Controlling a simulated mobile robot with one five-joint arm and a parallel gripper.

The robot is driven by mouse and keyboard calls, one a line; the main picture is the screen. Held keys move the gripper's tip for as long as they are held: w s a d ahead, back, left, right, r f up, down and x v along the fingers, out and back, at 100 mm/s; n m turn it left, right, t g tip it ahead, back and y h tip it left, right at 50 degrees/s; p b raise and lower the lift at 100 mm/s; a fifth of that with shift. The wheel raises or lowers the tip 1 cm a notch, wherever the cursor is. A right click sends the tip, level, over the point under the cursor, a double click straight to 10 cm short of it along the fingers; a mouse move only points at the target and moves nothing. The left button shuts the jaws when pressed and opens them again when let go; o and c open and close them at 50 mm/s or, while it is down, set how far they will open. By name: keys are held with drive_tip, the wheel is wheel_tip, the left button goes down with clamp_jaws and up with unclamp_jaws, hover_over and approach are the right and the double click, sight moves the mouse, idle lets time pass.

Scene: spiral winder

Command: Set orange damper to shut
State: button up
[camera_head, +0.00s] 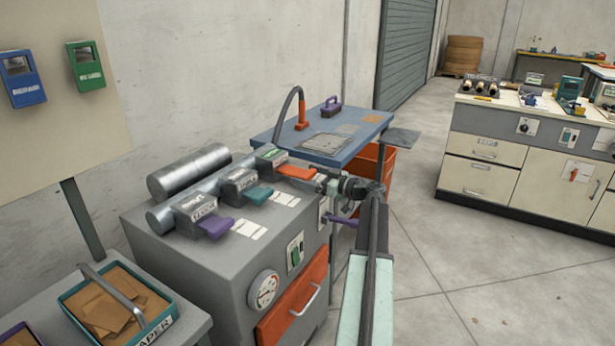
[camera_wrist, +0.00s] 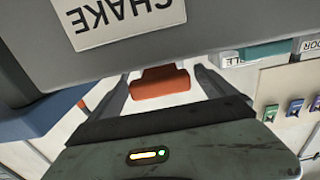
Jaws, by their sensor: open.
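The orange damper's flat handle (camera_head: 296,171) sticks out to the right from a grey housing (camera_head: 270,157), the farthest of three on the grey machine. In the wrist view the orange handle (camera_wrist: 160,82) hangs below a grey housing whose label is upside down. My gripper (camera_head: 322,184) is just right of the handle's end. In the wrist view its two fingers (camera_wrist: 163,80) are open, one on each side of the orange handle, with visible gaps. I cannot tell from these frames which setting the damper is at.
A purple handle (camera_head: 216,228) and a teal handle (camera_head: 257,194) stand nearer on the same machine, with white label plates beside them. A blue table (camera_head: 340,150) with an orange-based hose is behind. A gauge (camera_head: 263,290) and an orange drawer (camera_head: 295,305) are on the machine's front. Floor to the right is clear.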

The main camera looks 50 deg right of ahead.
clamp_jaws()
drive_tip(key=x, duration=0.5)
drive_tip(key=shift+w+r, duration=0.1)
drive_tip(key=shift+w, duration=0.3)
unclamp_jaws()
drive_tip(key=shift+w+a, duration=0.1)
drive_tip(key=shift+w, duration=0.05)
drive_tip(key=v, duration=0.8)
